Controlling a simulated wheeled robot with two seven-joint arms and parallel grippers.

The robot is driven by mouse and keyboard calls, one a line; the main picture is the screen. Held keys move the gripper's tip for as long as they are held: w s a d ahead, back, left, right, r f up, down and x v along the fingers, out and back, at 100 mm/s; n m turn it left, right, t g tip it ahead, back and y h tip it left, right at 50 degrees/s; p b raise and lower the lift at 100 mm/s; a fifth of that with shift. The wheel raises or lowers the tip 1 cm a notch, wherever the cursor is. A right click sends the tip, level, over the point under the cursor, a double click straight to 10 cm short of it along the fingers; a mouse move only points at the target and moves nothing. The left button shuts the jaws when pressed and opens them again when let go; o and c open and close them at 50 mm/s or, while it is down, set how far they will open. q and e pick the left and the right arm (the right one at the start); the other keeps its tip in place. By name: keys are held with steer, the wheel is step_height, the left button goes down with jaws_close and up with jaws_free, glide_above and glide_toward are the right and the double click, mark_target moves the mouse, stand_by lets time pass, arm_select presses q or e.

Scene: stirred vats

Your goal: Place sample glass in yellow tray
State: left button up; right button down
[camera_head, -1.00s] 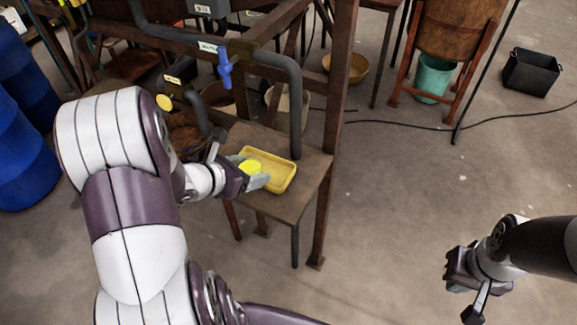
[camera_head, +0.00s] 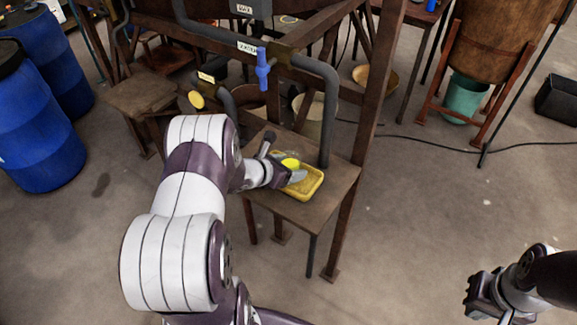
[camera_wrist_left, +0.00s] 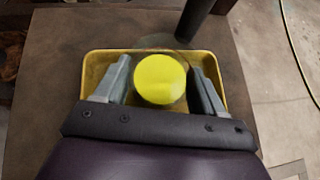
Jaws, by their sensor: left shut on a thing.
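The sample glass (camera_wrist_left: 160,78) shows a bright yellow round top in the left wrist view, and it also shows in the head view (camera_head: 290,163). My left gripper (camera_head: 294,174) is shut on the glass, with one grey finger on each side of it. It holds the glass over the yellow tray (camera_head: 312,188), whose rim also shows in the left wrist view (camera_wrist_left: 88,72). I cannot tell whether the glass touches the tray floor. My right gripper (camera_head: 490,312) hangs at the lower right, far from the tray; its fingers are unclear.
The tray lies on a small brown table (camera_head: 290,208) beside a rusty frame post (camera_head: 365,135). A grey pipe (camera_head: 328,110) comes down just behind the tray. A blue-handled valve (camera_head: 263,70) is above.

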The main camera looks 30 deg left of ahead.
arm_select(q)
steer(key=shift+f+b, duration=0.1)
steer(key=shift+b, duration=0.2)
steer(key=o, duration=1.3)
steer(key=shift+o, duration=0.2)
